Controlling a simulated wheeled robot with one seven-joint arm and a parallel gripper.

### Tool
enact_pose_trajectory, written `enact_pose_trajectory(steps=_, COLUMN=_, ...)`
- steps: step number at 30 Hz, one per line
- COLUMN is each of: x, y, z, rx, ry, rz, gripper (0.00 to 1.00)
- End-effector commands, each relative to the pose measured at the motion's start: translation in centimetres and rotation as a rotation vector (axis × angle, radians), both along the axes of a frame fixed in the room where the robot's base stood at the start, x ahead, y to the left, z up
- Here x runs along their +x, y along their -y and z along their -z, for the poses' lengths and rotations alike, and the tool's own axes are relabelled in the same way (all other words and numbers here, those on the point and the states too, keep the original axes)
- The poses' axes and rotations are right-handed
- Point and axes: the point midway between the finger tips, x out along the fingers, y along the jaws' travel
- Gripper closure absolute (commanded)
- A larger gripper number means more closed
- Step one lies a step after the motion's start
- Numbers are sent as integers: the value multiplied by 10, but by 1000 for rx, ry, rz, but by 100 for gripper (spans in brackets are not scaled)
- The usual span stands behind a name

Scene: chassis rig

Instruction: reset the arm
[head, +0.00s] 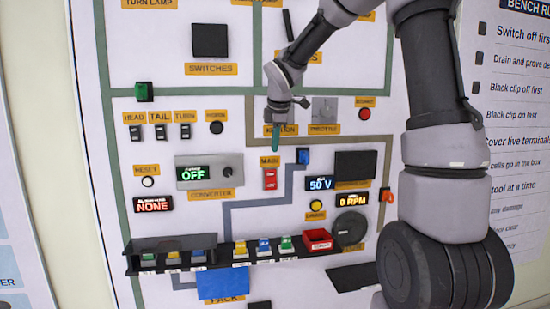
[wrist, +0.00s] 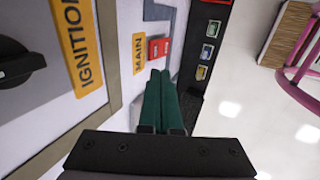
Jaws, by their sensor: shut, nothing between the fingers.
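My arm comes in from the right in the head view and reaches across the upright panel (head: 228,105). My gripper (head: 276,138) has green fingers and hangs pointing down in front of the ignition label (head: 292,130), above the red main switch (head: 270,179). In the wrist view the two green fingers of my gripper (wrist: 160,76) are together with nothing between them. The main switch (wrist: 158,48) shows just past the fingertips there; I cannot tell the gap to the panel. The ignition part behind my gripper is partly hidden.
A black ledge (head: 220,258) with several small coloured blocks and a red bin (head: 318,240) runs along the lower panel. The converter display (head: 194,173) reads OFF; another display (head: 320,183) reads 50 V. A pink-framed stool or chair (wrist: 295,55) stands off to the side.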

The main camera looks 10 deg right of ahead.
Motion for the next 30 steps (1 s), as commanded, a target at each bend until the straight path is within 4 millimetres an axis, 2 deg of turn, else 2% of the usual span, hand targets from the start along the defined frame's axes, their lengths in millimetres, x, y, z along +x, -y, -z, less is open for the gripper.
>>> enact_pose_trajectory(steps=3, x=-1, y=0, z=-13, rx=0, ry=1, rz=1, gripper=100)
enact_pose_trajectory(steps=6, x=-2, y=0, z=-18, rx=1, ry=0, rz=0, gripper=100)
enact_pose_trajectory(steps=17, x=-3, y=1, z=-19, rx=3, ry=0, rz=5, gripper=100)
enact_pose_trajectory(steps=20, x=-14, y=5, z=-25, rx=22, ry=5, rz=62, gripper=100)
enact_pose_trajectory(steps=23, x=-40, y=15, z=-39, rx=82, ry=18, rz=208, gripper=100)
enact_pose_trajectory(steps=30, x=-145, y=50, z=-70, rx=395, ry=56, rz=780, gripper=100)
